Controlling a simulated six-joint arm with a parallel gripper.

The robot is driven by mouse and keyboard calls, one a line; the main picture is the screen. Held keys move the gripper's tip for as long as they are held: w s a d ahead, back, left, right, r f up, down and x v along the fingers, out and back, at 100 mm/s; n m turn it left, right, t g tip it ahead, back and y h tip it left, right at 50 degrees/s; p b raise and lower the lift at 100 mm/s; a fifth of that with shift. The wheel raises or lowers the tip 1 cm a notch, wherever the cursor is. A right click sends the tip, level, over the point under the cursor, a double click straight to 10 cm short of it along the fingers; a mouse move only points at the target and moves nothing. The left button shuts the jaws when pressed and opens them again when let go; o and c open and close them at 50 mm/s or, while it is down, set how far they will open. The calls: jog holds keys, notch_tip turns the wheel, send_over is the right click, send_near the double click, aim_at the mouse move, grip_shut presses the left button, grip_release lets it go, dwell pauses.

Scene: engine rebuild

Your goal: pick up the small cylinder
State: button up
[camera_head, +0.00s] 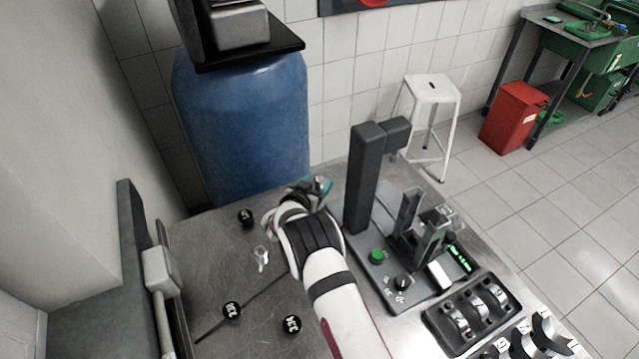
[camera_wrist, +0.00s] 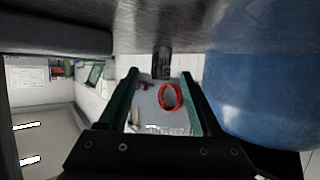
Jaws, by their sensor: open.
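A small dark cylinder (camera_wrist: 162,62) stands on the metal table in the wrist view, which is upside down with the table at the top. It appears between the green fingertips of my gripper (camera_wrist: 160,75), which is open and empty; I cannot tell the exact gap. In the head view my gripper (camera_head: 318,186) is low at the back edge of the table, and my white arm hides most of it.
A device with a dark column (camera_head: 367,185) and green display stands right of my arm. A tray of metal half-rings (camera_head: 472,318) lies at the front right. A small clear-and-white part (camera_head: 262,258) lies left of my arm. A blue barrel (camera_head: 243,125) stands behind the table.

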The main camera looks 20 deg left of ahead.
grip_shut()
dwell(0.3)
